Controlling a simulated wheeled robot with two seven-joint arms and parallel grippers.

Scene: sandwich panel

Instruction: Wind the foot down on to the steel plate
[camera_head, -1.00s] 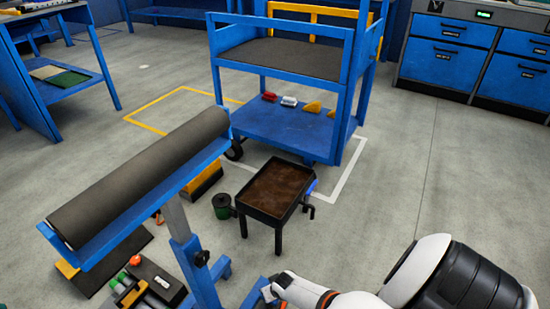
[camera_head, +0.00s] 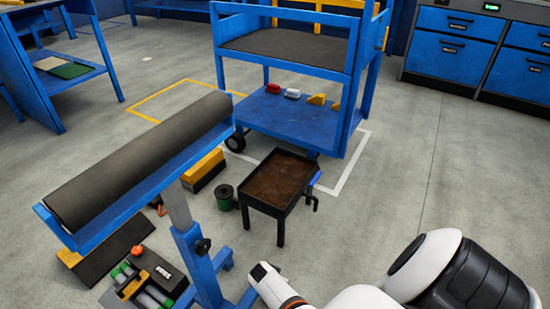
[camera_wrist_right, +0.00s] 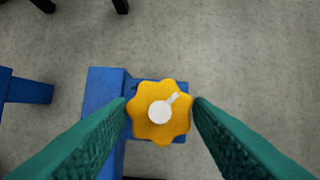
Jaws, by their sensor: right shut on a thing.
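A yellow lobed knob (camera_wrist_right: 158,125) with a white pointer is in the middle of the right wrist view. The pointer aims up and to the right. My right gripper (camera_wrist_right: 160,108) is shut on the knob, its green fingers touching it on both sides. A blue metal part (camera_wrist_right: 100,105) of a stand shows beneath the knob. In the head view my right arm (camera_head: 280,288) reaches in from the lower right beside the blue roller stand (camera_head: 198,262); its fingers and the knob are hidden there. I cannot make out the foot or the steel plate. My left gripper is out of view.
The stand carries a long dark roll (camera_head: 140,160). A black tray table (camera_head: 254,202) stands behind my right arm. A blue cart (camera_head: 262,122) is farther back. A tool case (camera_head: 158,272) lies left of the stand. Floor at right is clear.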

